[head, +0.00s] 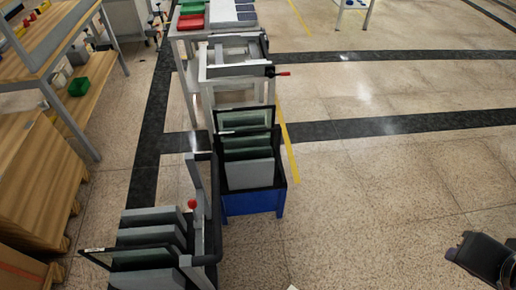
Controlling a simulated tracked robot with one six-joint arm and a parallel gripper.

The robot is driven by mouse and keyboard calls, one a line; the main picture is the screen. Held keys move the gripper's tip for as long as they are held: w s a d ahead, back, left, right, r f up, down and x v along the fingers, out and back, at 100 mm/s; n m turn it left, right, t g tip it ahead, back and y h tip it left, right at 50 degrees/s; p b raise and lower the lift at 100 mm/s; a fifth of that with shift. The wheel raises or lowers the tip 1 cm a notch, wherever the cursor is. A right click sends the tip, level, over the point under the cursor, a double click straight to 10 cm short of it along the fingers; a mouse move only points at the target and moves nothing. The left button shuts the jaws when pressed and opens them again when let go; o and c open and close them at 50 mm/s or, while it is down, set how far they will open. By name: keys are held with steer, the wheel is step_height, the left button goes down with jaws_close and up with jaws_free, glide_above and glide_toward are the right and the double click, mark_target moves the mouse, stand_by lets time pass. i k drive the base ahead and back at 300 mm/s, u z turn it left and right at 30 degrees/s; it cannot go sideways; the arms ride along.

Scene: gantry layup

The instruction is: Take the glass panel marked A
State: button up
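Dark-framed glass panels (247,145) stand upright, one behind another, in a blue crate (252,203) at the centre. A grey slab face (250,175) is at the front of that crate. Another dark-framed panel (130,258) stands at the lower left among grey slabs (152,217), with a small white label (95,249) on its corner. I cannot read the label, and I see no letter A on any panel. A dark part of my arm, probably my gripper (485,257), is at the lower right edge, cut off, well apart from the panels. I cannot make out its fingers.
A light metal frame with a red-handled clamp (283,73) stands behind the crate. A dark post with a red knob (192,204) rises beside the slabs. A wooden bench (85,95) with a green bin (93,86) is at left. The floor (390,180) at right is clear.

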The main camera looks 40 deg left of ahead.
mark_target(241, 146)
steer(key=z, duration=0.05)
steer(key=i, duration=2.15)
steer(key=u, duration=3.7)
